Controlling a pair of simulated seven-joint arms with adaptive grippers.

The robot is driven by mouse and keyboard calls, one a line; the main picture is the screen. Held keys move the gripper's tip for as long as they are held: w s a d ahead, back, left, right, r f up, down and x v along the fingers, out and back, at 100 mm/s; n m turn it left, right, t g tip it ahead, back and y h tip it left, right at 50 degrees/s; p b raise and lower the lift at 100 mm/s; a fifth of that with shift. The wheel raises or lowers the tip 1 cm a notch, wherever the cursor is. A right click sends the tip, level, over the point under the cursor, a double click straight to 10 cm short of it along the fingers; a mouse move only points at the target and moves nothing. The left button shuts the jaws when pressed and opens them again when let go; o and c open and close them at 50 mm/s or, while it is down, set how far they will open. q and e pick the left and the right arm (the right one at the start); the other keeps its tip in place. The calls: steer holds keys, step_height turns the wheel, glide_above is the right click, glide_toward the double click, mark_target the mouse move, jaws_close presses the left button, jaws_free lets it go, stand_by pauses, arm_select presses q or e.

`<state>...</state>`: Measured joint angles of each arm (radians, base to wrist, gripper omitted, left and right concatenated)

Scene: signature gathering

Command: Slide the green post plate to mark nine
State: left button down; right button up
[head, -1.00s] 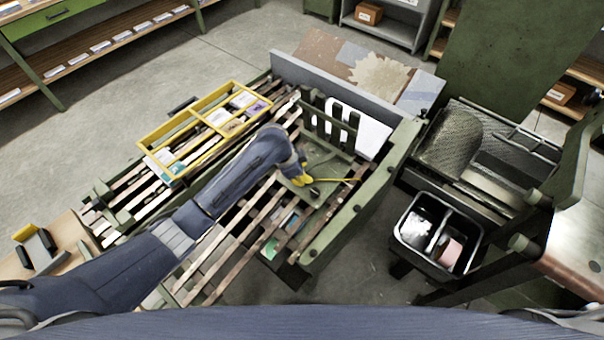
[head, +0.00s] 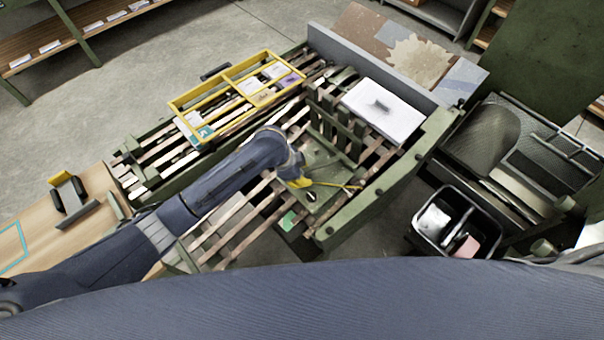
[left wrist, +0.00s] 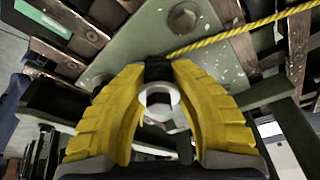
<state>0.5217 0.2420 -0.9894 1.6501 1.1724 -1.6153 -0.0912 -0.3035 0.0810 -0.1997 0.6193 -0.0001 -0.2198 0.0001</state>
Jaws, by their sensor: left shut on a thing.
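The green post plate (head: 326,192) lies on the wooden slats of the bench, with a row of upright green posts (head: 336,122) along its far side. In the head view my left gripper (head: 300,183) is down at the plate's near left part. In the left wrist view its yellow fingers (left wrist: 158,98) are shut on a dark knob with a pale ring (left wrist: 172,97), on the green plate (left wrist: 145,40). A yellow cord (head: 338,185) runs right from beside the fingers. I cannot read any mark numbers. My right gripper is not in view.
A white paper stack (head: 384,112) lies behind the posts. A green rail (head: 385,185) borders the bench on the right. A yellow divided frame (head: 235,97) lies at the far left. A black two-part bin (head: 457,222) stands to the right, beside a mesh-topped machine (head: 490,140).

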arm_select(q)
steer(key=c, duration=1.2)
jaws_free()
steer(key=shift+v, duration=6)
